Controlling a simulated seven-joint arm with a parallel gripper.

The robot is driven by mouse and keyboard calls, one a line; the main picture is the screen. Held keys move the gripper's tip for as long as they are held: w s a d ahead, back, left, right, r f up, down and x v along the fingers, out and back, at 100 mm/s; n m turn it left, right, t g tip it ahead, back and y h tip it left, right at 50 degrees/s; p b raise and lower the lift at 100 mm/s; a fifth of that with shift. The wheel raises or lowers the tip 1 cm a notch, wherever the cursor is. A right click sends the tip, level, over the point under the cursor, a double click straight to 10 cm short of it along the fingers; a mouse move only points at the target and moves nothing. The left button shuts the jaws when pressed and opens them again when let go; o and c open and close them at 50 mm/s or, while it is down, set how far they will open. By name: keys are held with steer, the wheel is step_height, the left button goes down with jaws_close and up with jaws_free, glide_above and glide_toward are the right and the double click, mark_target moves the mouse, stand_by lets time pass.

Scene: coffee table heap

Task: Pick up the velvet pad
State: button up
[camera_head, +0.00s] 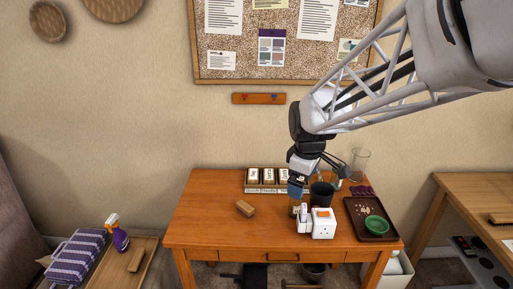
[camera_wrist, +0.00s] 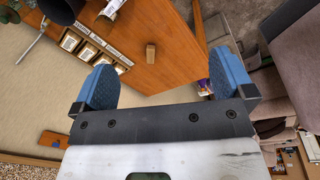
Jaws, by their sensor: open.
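My gripper (camera_head: 297,190) is above the wooden desk (camera_head: 215,220), in front of the row of labelled boxes and left of the dark pot. In the wrist view its blue fingertips (camera_wrist: 162,85) are wide apart, with nothing held between them. No thing is clearly the velvet pad. A small dark purple thing (camera_head: 362,190) lies at the back of the brown tray, to the right of my gripper, and may be it; it is too small to tell. The wrist view does not clearly show it.
A wooden block (camera_head: 245,208) lies on the desk's left part, with bare wood around it. A dark pot (camera_head: 321,194), a white socket box (camera_head: 323,224) and a glass (camera_head: 359,163) crowd the right. The brown tray (camera_head: 352,225) carries a green bowl (camera_head: 376,225). Labelled boxes (camera_head: 268,178) stand at the back.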

steer(key=w+a+f+n, duration=0.4)
steer(key=w+f, duration=0.1)
steer(key=w, duration=0.2)
steer(key=w+a+f+n, duration=0.4)
steer(key=w+a+f, duration=0.1)
steer(key=w, duration=0.2)
steer(key=n+g, duration=0.1)
steer(key=n, duration=0.6)
glide_above(245, 205)
step_height(245, 205, down, 13)
steer(key=shift+w+d+f, duration=0.1)
steer(key=shift+w+f, duration=0.15)
steer(key=shift+f, duration=0.15)
steer(key=shift+f, duration=0.1)
steer(key=shift+f, duration=1.2)
steer(key=shift+f, duration=0.1)
steer(key=shift+s+f, duration=0.2)
steer(key=shift+f, duration=2.3)
